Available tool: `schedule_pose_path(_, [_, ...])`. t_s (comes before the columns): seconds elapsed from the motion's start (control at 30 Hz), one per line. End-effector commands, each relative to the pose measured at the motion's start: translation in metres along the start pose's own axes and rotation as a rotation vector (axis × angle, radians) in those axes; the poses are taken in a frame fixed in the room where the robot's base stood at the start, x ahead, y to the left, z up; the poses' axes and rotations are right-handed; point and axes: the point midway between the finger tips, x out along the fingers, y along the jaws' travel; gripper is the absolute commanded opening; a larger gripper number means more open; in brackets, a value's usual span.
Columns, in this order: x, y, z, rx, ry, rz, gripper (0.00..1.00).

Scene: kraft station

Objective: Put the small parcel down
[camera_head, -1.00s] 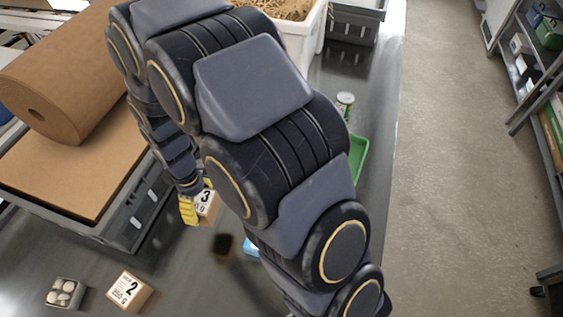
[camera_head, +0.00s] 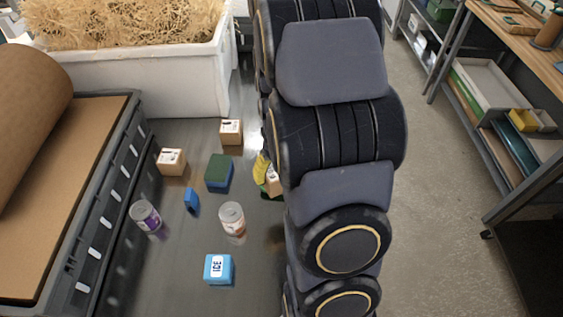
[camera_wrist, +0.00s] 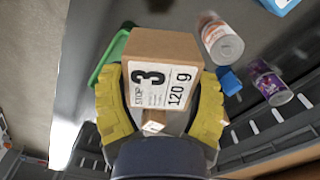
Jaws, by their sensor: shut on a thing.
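My gripper (camera_wrist: 161,76) is shut on the small parcel (camera_wrist: 152,66), a brown carton with a white label reading "STOP 3, 120 g". One yellow finger presses on each side of it. In the head view my gripper (camera_head: 262,170) and the parcel (camera_head: 273,183) show just left of my arm, which hides part of both. A green tray (camera_wrist: 108,62) lies below and left of the parcel in the wrist view; I cannot tell the height of the parcel over it. In the head view only a sliver of dark green shows under the parcel.
Two brown cartons (camera_head: 172,161) (camera_head: 231,131), a green-and-blue block (camera_head: 219,172), a small blue piece (camera_head: 191,200), a purple can (camera_head: 146,216), a white can (camera_head: 232,219) and a blue ICE pack (camera_head: 218,269) stand on the grey table. A white bin (camera_head: 150,85) is behind.

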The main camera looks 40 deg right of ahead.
Motion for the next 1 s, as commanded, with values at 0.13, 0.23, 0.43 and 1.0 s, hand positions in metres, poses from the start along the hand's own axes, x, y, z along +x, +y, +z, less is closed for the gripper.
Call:
schedule_pose_path(0.13, [-0.002, 0.019, 0.007, 0.082, 0.001, 0.0, 0.32])
schedule_pose_path(0.23, [0.001, 0.026, 0.002, 0.098, 0.001, 0.0, 0.32])
schedule_pose_path(0.43, [0.019, 0.04, -0.033, 0.097, 0.001, 0.001, 0.32])
schedule_pose_path(1.0, [0.088, 0.073, -0.112, 0.097, 0.0, 0.0, 0.32])
